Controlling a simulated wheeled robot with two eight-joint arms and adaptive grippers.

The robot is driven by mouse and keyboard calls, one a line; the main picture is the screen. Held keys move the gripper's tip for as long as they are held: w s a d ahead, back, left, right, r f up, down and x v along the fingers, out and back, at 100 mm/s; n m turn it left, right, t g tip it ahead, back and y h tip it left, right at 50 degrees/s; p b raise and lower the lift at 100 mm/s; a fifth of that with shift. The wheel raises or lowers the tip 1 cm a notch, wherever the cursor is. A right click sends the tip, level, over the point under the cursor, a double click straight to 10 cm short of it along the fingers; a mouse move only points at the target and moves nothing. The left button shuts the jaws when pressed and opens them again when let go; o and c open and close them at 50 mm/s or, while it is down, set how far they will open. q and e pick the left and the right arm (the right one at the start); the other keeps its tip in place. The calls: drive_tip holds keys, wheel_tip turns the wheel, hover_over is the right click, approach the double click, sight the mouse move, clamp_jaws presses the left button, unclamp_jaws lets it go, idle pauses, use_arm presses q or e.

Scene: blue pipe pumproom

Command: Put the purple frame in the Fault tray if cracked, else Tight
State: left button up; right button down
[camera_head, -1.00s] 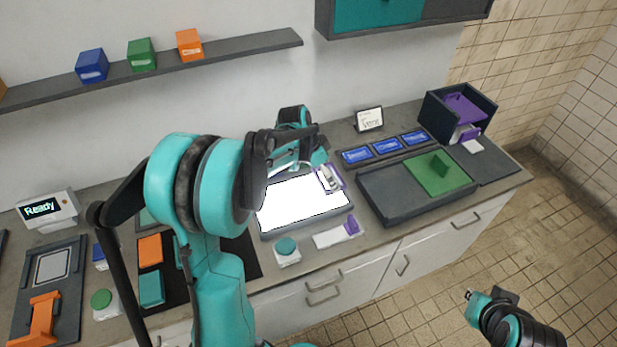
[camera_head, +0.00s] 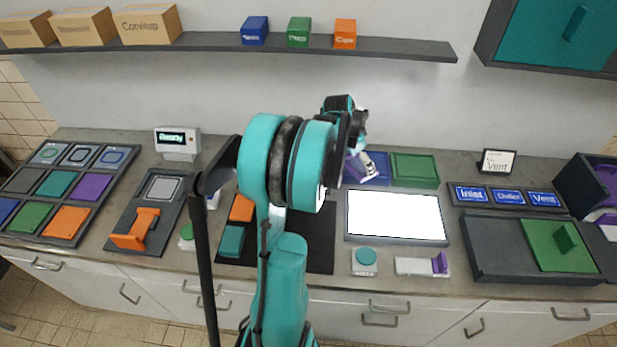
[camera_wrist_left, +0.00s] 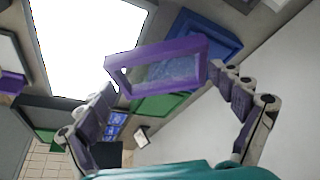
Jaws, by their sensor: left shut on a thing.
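My left gripper (camera_head: 364,166) is shut on the purple frame (camera_head: 351,167), held above the blue tray (camera_head: 378,180) behind the light panel. In the left wrist view the purple frame (camera_wrist_left: 190,51) is tilted between the fingers (camera_wrist_left: 170,98). It has a see-through, mottled bluish pane; I cannot tell whether it is cracked. The blue tray (camera_wrist_left: 197,25) shows behind it, partly covered. A green tray (camera_head: 415,169) stands right of the blue one; it also shows in the left wrist view (camera_wrist_left: 150,107). I read no Fault or Tight label. My right gripper is out of view.
The lit white panel (camera_head: 396,216) lies in front of the trays. A dark tray (camera_head: 490,250) with a green plate is at right, below blue labels (camera_head: 505,197). A display (camera_head: 178,140) reads "Ready". A shelf (camera_head: 400,46) runs above. My left arm hides part of the dark mat.

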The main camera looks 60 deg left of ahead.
sight(341, 162)
use_arm(q)
drive_tip(key=shift+n+y, duration=0.4)
drive_tip(key=shift+n, duration=0.4)
drive_tip(key=s+a, duration=0.2)
drive_tip(key=a, duration=0.1)
drive_tip(key=s+a, duration=0.1)
drive_tip(key=a, duration=0.1)
drive_tip(key=shift+s+f, duration=0.25)
drive_tip(key=s+a+f+b, duration=0.1)
drive_tip(key=a+f, duration=0.1)
drive_tip(key=a, duration=0.1)
drive_tip(key=s+a+f+b, duration=0.1)
drive_tip(key=s+a+f, duration=0.1)
drive_tip(key=a, duration=0.2)
drive_tip(key=s+a+f+b, duration=0.1)
drive_tip(key=s+a+f, duration=0.1)
drive_tip(key=a+f, duration=0.1)
drive_tip(key=shift+s+a+b, duration=0.1)
drive_tip(key=shift+a+b, duration=0.15)
drive_tip(key=shift+b, duration=0.1)
wheel_tip(341, 162, down, 4)
drive_tip(key=shift+f+b, duration=0.1)
drive_tip(key=shift+b, duration=0.7)
drive_tip(key=shift+r, duration=0.2)
drive_tip(key=shift+f, duration=0.1)
drive_tip(key=o, duration=1.2)
drive_tip(key=shift+f, duration=0.1)
drive_tip(key=shift+o, duration=0.7)
